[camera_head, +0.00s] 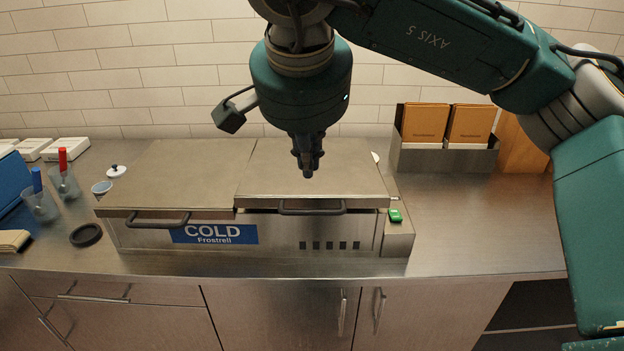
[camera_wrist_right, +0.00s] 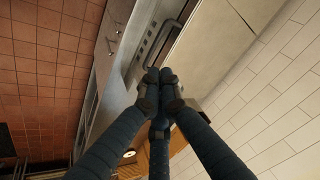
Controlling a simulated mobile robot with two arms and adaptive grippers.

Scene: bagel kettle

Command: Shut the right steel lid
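The right steel lid (camera_head: 312,170) lies almost flat on the right half of the steel cold unit (camera_head: 280,236). Its dark bar handle (camera_head: 312,208) is at the front edge. A thin dark line shows under that edge, and I cannot tell whether the lid is fully seated. The left steel lid (camera_head: 180,175) lies flat beside it. My right gripper (camera_head: 308,174) points down over the right lid, with its fingertips together and nothing between them. I cannot tell whether it touches the lid. The wrist view shows the closed fingertips (camera_wrist_right: 160,76) and the lid handle (camera_wrist_right: 166,38). My left gripper is not in view.
A green switch (camera_head: 395,216) sits on the unit's right end. A steel holder (camera_head: 440,158) with brown packs stands at the back right. Cups with markers (camera_head: 63,180) and a black ring (camera_head: 86,235) are at the left. The counter (camera_head: 480,230) is clear at the right.

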